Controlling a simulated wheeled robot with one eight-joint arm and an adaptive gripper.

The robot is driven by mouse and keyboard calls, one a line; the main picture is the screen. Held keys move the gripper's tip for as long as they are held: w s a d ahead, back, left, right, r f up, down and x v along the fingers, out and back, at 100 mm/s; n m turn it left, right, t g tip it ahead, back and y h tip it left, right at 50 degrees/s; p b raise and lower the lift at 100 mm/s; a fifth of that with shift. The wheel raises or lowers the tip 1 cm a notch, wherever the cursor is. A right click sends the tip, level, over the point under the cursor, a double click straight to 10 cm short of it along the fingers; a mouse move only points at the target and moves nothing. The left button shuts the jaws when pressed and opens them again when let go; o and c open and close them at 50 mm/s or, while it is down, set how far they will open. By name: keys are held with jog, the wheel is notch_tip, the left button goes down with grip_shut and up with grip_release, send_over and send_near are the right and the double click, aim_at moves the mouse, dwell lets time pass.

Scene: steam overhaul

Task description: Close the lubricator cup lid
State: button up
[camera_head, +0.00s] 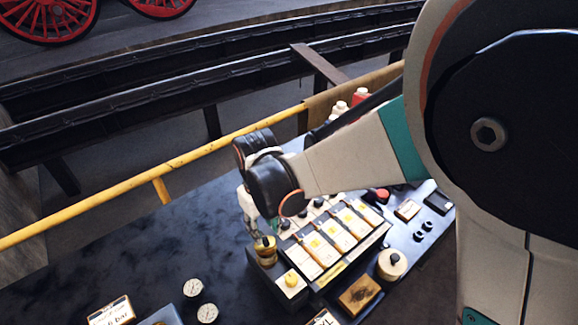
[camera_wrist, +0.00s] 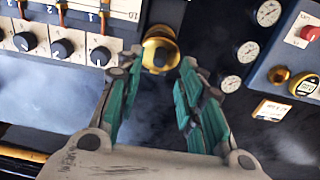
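A brass-yellow cup with a dark round knob or opening (camera_wrist: 160,50), which I take to be the lubricator cup, is at top centre in the wrist view. In the head view it stands at the left end of the control panel (camera_head: 265,250). I cannot tell whether its lid is open or shut. My gripper (camera_wrist: 160,78) is open, with its teal-padded fingers spread and nothing between them. The cup lies just beyond the fingertips, between them in the picture; no contact shows. In the head view my wrist hangs above the panel and mostly hides the fingers.
A panel of white switch modules (camera_head: 335,238) and black knobs (camera_wrist: 62,47) stands beside the cup. Round gauges (camera_wrist: 248,52) are on the other side. A round cream part with a black knob (camera_head: 391,264) is further right. A yellow rail (camera_head: 160,180) runs behind the dark table.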

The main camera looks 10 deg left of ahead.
aim_at(265, 239)
jog(key=shift+f+b, duration=0.95)
jog(key=shift+f, duration=1.2)
grip_shut()
